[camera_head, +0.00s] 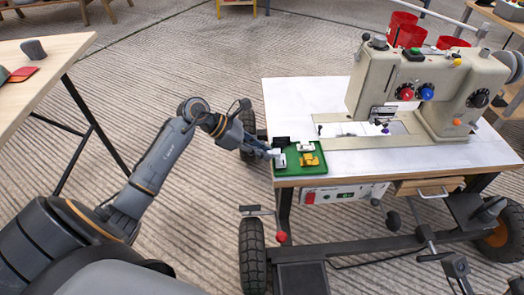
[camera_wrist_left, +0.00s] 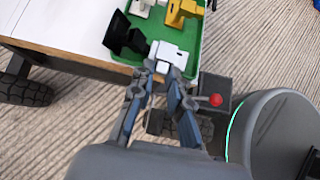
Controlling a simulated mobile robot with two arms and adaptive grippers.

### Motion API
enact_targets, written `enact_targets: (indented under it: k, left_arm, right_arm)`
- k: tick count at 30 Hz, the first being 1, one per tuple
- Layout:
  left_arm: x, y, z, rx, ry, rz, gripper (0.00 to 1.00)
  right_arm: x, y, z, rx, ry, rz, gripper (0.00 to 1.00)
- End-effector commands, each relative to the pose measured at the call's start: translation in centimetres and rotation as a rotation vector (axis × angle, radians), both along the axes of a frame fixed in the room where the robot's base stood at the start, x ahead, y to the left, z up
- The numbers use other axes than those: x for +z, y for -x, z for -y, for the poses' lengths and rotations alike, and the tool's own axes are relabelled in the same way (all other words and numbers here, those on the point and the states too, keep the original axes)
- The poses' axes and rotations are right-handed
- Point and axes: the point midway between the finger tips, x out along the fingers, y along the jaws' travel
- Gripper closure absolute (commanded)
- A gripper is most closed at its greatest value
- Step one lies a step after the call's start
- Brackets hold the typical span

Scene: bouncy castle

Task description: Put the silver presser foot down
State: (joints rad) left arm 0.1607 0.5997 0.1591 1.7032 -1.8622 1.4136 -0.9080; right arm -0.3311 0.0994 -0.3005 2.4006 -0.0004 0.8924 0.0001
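The silver presser foot (camera_wrist_left: 168,54) is a small pale block at the near edge of the green tray (camera_wrist_left: 212,48). In the head view the presser foot (camera_head: 281,161) shows at the left side of the green tray (camera_head: 318,168). My left gripper (camera_wrist_left: 162,70) has its fingertips on both sides of the foot's near end and appears shut on it. In the head view my left gripper (camera_head: 270,153) reaches the tray from the left. The foot's underside is hidden, so I cannot tell whether it touches the tray. A dark part (camera_head: 455,266) at the lower right may be my right gripper; its fingers are unclear.
A black foot (camera_head: 281,142), a white foot (camera_head: 305,147) and a gold foot (camera_head: 310,159) are in the tray. The sewing machine (camera_head: 425,85) stands behind on the white table (camera_head: 290,100). A wooden table (camera_head: 40,65) is at the left.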

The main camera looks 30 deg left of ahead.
Motion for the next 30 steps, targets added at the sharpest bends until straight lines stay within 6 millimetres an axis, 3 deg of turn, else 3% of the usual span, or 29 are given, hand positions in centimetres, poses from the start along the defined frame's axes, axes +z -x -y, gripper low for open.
enact_targets:
  k: [3,14,30]
  left_arm:
    - [0.1,0.0,0.0,0.0,0.001,0.001,0.63]
    - [0.5,0.3,-0.4,0.001,-0.001,0.0,0.63]
    - [7.1,4.8,-6.3,0.001,-0.001,-0.002,0.63]
  right_arm:
    - [0.0,0.0,0.0,0.0,-0.001,-0.001,0.6]
    - [0.3,0.0,0.0,0.0,0.0,-0.002,0.6]
    - [2.5,0.1,0.1,-0.001,-0.003,-0.02,0.6]
